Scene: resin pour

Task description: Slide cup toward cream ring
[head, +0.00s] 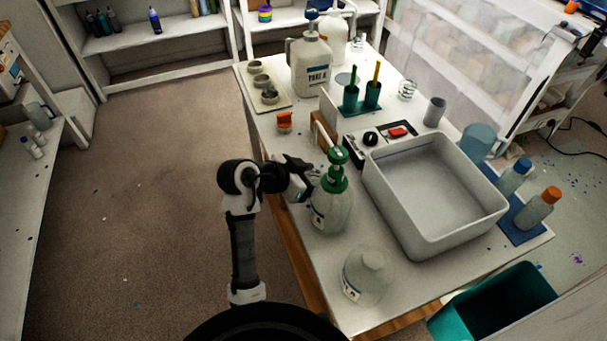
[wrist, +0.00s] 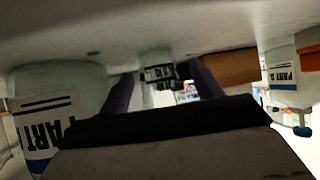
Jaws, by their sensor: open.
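A plain grey cup (head: 434,111) stands upright on the white table, behind the big grey tub. Several small grey cups (head: 262,81) stand on a cream board (head: 281,104) at the table's far left corner. I cannot tell which cup the task means, and I cannot make out a cream ring. My gripper (head: 309,176) is at the table's left side, just left of the green-topped pump bottle (head: 330,208). It is open, with no object clearly held. In the wrist view its two dark fingers (wrist: 163,92) stand apart, with a labelled object (wrist: 157,73) beyond them.
The grey tub (head: 470,236) fills the table's right middle. A wooden block (head: 323,130), an orange item (head: 284,122) and green holders (head: 350,97) stand beyond my gripper.

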